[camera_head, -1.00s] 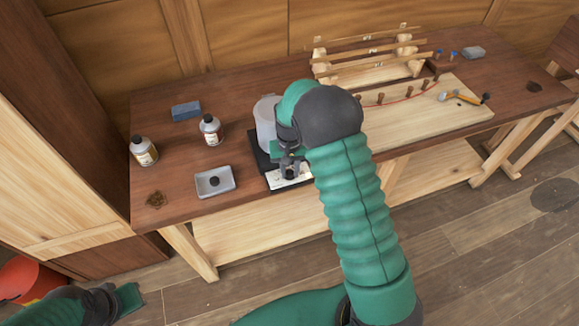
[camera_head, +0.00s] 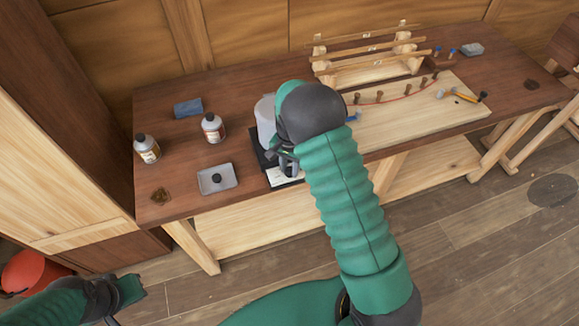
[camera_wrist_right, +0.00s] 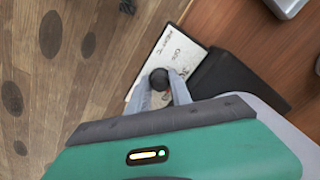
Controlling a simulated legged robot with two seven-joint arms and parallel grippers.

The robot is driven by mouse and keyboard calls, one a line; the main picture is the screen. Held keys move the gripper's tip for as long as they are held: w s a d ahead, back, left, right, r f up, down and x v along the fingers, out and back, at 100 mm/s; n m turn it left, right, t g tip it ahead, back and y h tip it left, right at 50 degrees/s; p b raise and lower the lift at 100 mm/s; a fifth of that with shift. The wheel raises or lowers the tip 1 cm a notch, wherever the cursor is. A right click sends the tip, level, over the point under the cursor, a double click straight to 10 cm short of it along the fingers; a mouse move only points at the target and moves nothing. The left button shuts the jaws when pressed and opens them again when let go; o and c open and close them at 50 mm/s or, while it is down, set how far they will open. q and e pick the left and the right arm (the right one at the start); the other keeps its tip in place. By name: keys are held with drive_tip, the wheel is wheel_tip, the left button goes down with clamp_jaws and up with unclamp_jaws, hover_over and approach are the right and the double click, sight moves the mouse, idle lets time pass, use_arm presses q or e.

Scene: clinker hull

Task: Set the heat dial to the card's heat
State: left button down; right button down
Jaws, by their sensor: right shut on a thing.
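The heater has a black body (camera_head: 267,163) and a white front panel (camera_head: 280,177) at the bench's front edge. A pale grey pot (camera_head: 265,122) stands on it, partly behind my right arm. In the right wrist view, the panel (camera_wrist_right: 172,50) carries dark writing I cannot read, and the dark round heat dial (camera_wrist_right: 158,78) sits between the fingertips. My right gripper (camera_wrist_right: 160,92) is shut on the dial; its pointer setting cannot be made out. My left gripper (camera_head: 134,290) is low at the left, away from the bench, its jaws unclear. I cannot identify a card.
Two labelled bottles (camera_head: 147,148) (camera_head: 213,128), a blue block (camera_head: 188,108) and a grey tray (camera_head: 217,179) with a dark knob stand left of the heater. A pale board (camera_head: 400,118) with pegs and tools, and a wooden rack (camera_head: 370,65), lie to the right.

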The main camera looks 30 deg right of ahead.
sight(289, 168)
drive_tip(key=shift+w+r, duration=0.1)
drive_tip(key=c, duration=1.2)
unclamp_jaws()
drive_tip(key=shift+o, duration=0.2)
wheel_tip(289, 168, up, 17)
drive_tip(key=shift+f+b, duration=0.2)
drive_tip(key=shift+b, duration=0.25)
drive_tip(key=s+a+f+n+t, duration=0.1)
drive_tip(key=s+a+f+n, duration=0.2)
drive_tip(key=s+a+n, duration=0.2)
drive_tip(key=s+a+f+n+t, duration=0.1)
drive_tip(key=s+a+f+n, duration=0.2)
drive_tip(key=s+a+n, duration=0.3)
drive_tip(key=s, duration=0.5)
drive_tip(key=shift+s+a+f+n+t, duration=0.15)
drive_tip(key=shift+s+f+n+t, duration=0.1)
drive_tip(key=shift+s+n+t, duration=0.05)
